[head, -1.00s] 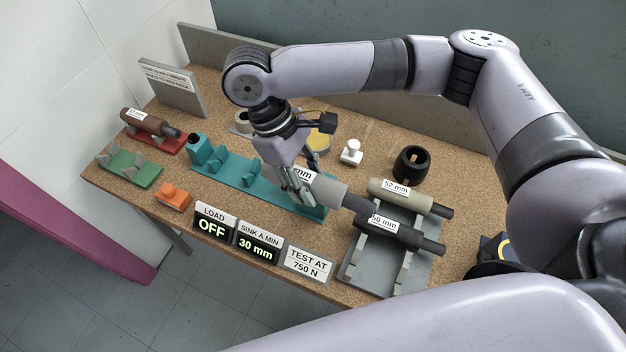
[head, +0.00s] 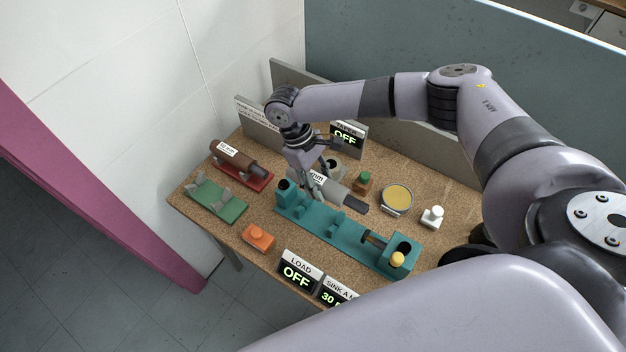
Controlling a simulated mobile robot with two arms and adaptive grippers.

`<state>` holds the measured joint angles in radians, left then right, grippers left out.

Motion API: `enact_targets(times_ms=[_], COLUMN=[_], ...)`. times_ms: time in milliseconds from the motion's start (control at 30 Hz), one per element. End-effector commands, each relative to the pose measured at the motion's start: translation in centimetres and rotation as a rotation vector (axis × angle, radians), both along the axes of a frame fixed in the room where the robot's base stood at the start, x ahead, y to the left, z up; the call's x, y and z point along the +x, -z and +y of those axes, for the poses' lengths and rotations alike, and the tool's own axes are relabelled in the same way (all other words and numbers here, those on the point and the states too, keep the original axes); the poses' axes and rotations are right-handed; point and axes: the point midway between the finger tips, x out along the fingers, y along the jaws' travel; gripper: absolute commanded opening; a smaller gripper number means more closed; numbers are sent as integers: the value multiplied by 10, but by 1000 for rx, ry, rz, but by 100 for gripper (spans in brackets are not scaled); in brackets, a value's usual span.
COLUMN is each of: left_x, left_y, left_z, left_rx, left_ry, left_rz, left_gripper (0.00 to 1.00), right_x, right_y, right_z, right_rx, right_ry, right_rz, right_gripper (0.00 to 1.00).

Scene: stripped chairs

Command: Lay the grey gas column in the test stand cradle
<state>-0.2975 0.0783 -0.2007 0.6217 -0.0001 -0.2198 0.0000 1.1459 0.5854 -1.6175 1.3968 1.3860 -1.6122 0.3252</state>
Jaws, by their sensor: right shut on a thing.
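My right gripper (head: 314,188) is shut on the grey gas column (head: 335,190), near its labelled end. The column lies roughly level, its dark rod (head: 356,208) pointing to the lower right. It shows just behind and above the left half of the teal test stand (head: 318,228). I cannot tell its exact height. The stand has an end post (head: 286,190) at left, cradle supports (head: 338,217) along its middle, and a block with a yellow knob (head: 397,259) at right. The supports I see look empty. My left gripper is not in view.
A brown column (head: 232,155) rests on a red holder (head: 258,180); a green holder (head: 217,203) is empty. An orange button box (head: 258,237) and the LOAD OFF sign (head: 297,271) stand in front. A yellow-topped dish (head: 397,198) and white knob (head: 432,216) are behind right.

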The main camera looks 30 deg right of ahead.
Motion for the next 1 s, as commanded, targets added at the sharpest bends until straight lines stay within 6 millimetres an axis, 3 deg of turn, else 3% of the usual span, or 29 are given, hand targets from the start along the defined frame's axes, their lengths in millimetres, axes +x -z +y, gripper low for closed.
enact_targets(times_ms=[267, 433, 1000], left_x=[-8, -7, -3], left_y=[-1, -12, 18], left_z=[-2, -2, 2], left_rx=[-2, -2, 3], left_ry=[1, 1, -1], left_rz=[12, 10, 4], left_gripper=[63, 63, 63], right_x=[1, 0, 0], right_y=[-2, -4, 53], right_z=[1, 1, 2], right_rx=[2, 2, 2], right_ry=[0, 3, 3], right_rz=[-1, 1, -1], right_gripper=[0, 0, 0])
